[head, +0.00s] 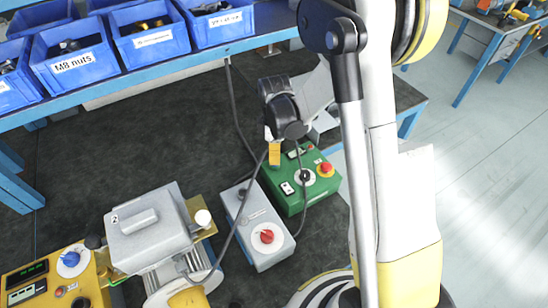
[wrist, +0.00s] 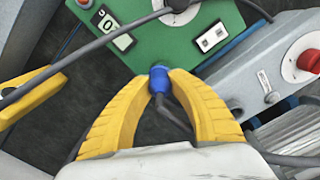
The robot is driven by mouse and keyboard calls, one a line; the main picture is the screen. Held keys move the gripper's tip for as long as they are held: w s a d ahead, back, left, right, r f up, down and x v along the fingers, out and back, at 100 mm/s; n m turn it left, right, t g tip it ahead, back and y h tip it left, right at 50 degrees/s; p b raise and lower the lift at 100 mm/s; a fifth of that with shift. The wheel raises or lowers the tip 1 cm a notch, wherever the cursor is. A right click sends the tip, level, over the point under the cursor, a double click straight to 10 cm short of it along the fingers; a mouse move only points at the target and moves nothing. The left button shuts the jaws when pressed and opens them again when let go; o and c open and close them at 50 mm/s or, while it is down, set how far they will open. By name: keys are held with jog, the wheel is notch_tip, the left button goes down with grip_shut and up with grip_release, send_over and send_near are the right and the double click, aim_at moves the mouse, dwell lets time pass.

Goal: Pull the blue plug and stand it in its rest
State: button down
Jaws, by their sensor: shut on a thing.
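The blue plug (wrist: 159,80) is between the tips of my gripper's yellow fingers (wrist: 160,86) in the wrist view. The fingers are shut on it, and a dark cable runs from it back between them. The plug is at the edge of the green box (wrist: 122,45); I cannot tell whether it is still seated in it. In the head view, my gripper (head: 275,153) is at the back left edge of the green box (head: 318,190), and the plug is hidden. I cannot make out the plug's rest.
A grey box with a red knob (head: 257,228) stands beside the green box. A grey blower (head: 150,225) and a yellow control box (head: 55,285) are at the left. Dark cables hang around my gripper. Blue bins (head: 75,55) line the back shelf. The dark bench behind the boxes is clear.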

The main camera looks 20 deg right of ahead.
jog(key=shift+r, duration=0.55)
jog(key=shift+r+p, duration=1.15)
jog(key=shift+r, duration=0.55)
